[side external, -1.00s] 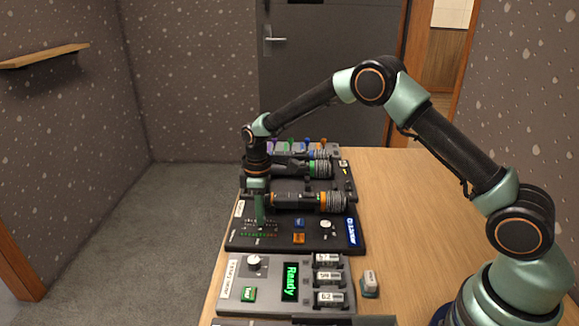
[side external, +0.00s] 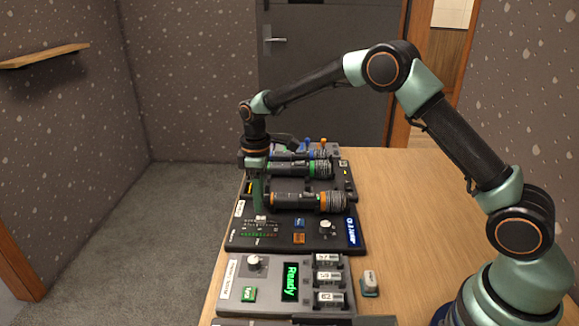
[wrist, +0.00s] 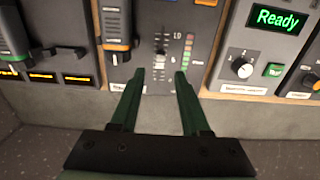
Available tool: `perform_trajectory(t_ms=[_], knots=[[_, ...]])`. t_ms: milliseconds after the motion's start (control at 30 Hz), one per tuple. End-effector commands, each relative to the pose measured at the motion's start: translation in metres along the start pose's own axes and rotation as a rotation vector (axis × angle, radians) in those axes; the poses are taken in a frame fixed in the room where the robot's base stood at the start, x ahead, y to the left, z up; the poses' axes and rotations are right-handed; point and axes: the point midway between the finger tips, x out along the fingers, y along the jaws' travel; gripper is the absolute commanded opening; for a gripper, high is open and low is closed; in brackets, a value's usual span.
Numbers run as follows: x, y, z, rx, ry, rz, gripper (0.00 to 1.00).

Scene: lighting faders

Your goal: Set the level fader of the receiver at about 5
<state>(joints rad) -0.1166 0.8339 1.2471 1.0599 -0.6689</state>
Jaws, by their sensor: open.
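The receiver (side external: 345,240) is a black panel with an orange-banded microphone (side external: 290,200) lying across its far side. Its level fader (side external: 261,217) shows as a small pale cap near the panel's left end, beside a row of green and red lights. In the wrist view the fader cap (wrist: 160,58) sits in a slot with scale marks, too small to read. My gripper (side external: 258,207) is open with its green fingers just above the cap. In the wrist view my gripper (wrist: 159,75) has its fingertips either side of the slot line, apart from the cap.
A grey unit with a green "Ready" display (side external: 290,281) and a white knob (side external: 254,262) stands nearer the camera. Another panel with a green-banded microphone (side external: 290,170) lies beyond. A small grey-white block (side external: 370,283) is on the table. The table's right part (side external: 410,200) is clear.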

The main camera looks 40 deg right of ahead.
Motion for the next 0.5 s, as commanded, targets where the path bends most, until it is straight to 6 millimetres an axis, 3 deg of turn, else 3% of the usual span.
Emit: perform_trajectory(t_ms=[200, 500], knots=[[-0.044, 0.001, -0.001, 0.000, 0.004, 0.003, 0.46], [-0.069, 0.000, 0.000, 0.000, 0.001, 0.001, 0.46]])
